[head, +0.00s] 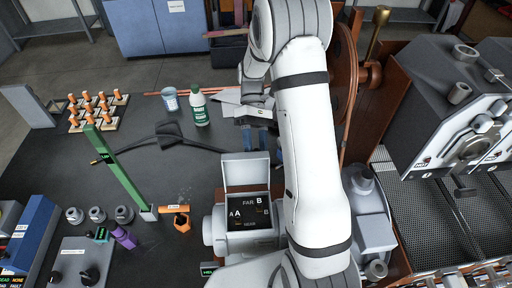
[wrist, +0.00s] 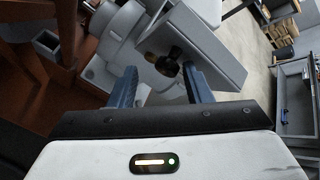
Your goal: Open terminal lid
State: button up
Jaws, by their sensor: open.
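The terminal is a grey box (head: 222,238). Its dark inner face (head: 240,222), marked A, B, FAR and NEAR, is exposed. Its grey lid (head: 245,170) stands raised at the far side of the box. In the wrist view, a grey panel that looks like the lid (wrist: 215,55) has a dark round knob (wrist: 165,65) on it. My gripper (head: 262,141) is behind the lid in the head view, partly hidden by my arm. In the wrist view, my gripper (wrist: 160,78) is open, with blue fingers apart and the knob between or just beyond their tips.
A green post (head: 120,170) stands left of the terminal beside an orange-brown handle (head: 178,209). A white-and-green bottle (head: 198,107) and a bucket (head: 170,99) stand farther back. Roaster machinery (head: 455,110) fills the right.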

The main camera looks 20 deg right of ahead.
jog(key=b+v, duration=0.1)
jog(key=v, duration=0.6)
jog(key=shift+w+b, duration=0.2)
jog(key=shift+b, duration=0.2)
jog(key=shift+d, duration=0.15)
jog(key=shift+c, duration=0.2)
